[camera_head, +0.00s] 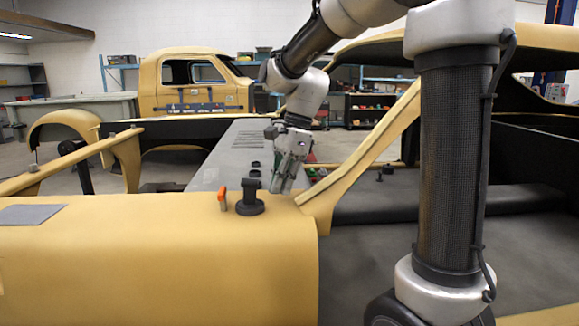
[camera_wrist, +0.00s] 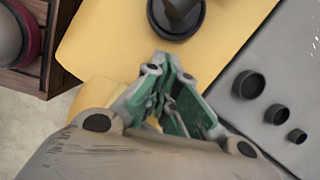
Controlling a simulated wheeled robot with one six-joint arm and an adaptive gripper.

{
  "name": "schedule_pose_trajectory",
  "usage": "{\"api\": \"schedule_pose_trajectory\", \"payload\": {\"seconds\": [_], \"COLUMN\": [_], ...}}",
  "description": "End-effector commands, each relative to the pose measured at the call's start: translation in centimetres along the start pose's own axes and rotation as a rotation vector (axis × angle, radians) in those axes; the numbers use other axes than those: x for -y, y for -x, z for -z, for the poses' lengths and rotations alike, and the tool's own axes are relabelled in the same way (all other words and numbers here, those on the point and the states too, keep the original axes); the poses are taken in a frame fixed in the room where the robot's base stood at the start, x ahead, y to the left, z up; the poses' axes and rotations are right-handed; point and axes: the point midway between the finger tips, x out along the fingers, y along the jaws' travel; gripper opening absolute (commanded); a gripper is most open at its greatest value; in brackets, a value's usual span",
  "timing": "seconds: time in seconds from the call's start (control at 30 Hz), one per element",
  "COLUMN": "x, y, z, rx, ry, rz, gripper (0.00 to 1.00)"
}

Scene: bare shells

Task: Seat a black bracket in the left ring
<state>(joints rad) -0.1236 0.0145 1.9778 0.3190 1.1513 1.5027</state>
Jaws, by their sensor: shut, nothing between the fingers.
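A black upright piece (camera_head: 249,188), perhaps the bracket, stands in a wide round black base or ring (camera_head: 250,208) on the yellow body panel. The wrist view shows this dark piece (camera_wrist: 184,10) inside the round black rim (camera_wrist: 153,20), cut by the top edge; whether it is fully seated I cannot tell. My gripper (camera_head: 281,187) is shut and empty, just right of the round base in the head view and apart from it. Its green-padded fingers (camera_wrist: 170,80) meet below the base in the wrist view. Several smaller black rings (camera_wrist: 248,84) lie on the grey surface.
An orange-handled item (camera_head: 222,199) stands left of the round base. The grey surface (camera_head: 222,165) runs behind the yellow panel (camera_head: 150,260). A yellow diagonal pillar (camera_head: 365,155) rises right of my gripper. A flat grey plate (camera_head: 30,214) lies at left.

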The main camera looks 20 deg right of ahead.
Motion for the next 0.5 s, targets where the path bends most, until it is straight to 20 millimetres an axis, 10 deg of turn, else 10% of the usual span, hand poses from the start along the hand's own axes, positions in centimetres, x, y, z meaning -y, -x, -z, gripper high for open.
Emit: {"api": "schedule_pose_trajectory", "payload": {"seconds": [0.5], "x": [0.0], "y": [-0.7], "z": [-2.9], "rx": [0.000], "ry": [0.000], "rz": [0.002], "gripper": [0.00]}}
